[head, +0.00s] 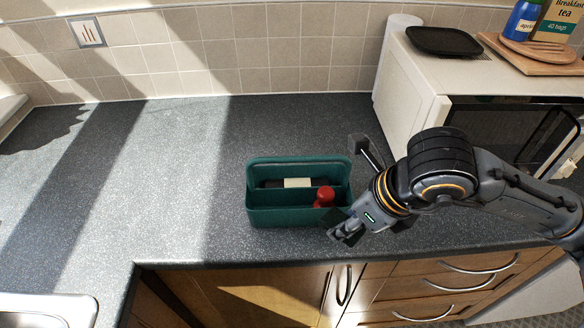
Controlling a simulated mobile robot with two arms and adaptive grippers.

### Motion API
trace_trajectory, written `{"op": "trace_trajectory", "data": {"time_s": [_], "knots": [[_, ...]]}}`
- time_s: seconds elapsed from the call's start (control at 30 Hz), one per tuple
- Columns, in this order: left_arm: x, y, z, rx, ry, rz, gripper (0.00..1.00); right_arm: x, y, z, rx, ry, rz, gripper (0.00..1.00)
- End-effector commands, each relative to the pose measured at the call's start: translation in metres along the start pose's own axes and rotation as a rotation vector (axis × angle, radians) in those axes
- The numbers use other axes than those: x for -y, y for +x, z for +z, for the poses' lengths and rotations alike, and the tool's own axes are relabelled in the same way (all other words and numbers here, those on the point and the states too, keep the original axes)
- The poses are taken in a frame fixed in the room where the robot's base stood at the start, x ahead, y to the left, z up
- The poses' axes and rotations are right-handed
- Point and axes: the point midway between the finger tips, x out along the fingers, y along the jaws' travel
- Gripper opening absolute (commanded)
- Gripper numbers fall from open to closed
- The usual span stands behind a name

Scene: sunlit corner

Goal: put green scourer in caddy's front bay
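The teal caddy (279,217) stands upright on the dark speckled counter, with a rear bay and a front bay. A dark item with a cream label (298,183) lies in the rear bay. A red-topped item (325,194) stands at the right of the front bay. My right gripper (338,235) is low at the caddy's front right corner, overlapping it in the view. Its fingers are dark and small, and I cannot tell whether they are open or hold anything. I cannot make out a green scourer. My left gripper is out of view.
A cream microwave (412,88) stands at the right with a black tray (444,41) on top. Wooden boards (530,48) lie beside it. A sink (48,309) is at the lower left. The counter left of the caddy is clear.

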Motion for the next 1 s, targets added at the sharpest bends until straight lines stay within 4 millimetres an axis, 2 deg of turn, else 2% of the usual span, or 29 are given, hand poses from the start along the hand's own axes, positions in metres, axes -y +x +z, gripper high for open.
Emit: {"op": "trace_trajectory", "data": {"time_s": [0.03,0.1,0.3,0.53,0.77,0.87,1.0], "knots": [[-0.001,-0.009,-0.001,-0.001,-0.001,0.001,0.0,-0.002,0.002,0.015,0.0,-0.002,0.005,0.16],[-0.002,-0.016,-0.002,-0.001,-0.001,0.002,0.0,-0.002,0.009,0.032,0.0,-0.002,0.003,0.16],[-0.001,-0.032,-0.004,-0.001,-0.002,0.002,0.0,-0.001,0.027,0.07,-0.001,0.0,0.003,0.16],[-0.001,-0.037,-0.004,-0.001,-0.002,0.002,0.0,-0.001,0.036,0.087,-0.001,-0.002,0.002,0.16],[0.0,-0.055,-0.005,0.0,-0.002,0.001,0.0,-0.001,0.049,0.123,-0.001,-0.001,0.001,0.16],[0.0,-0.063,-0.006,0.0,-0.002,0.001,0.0,-0.001,0.054,0.12,-0.004,0.0,0.001,0.16],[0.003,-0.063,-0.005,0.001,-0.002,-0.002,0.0,0.0,0.058,0.119,-0.001,-0.001,0.0,0.16]]}}
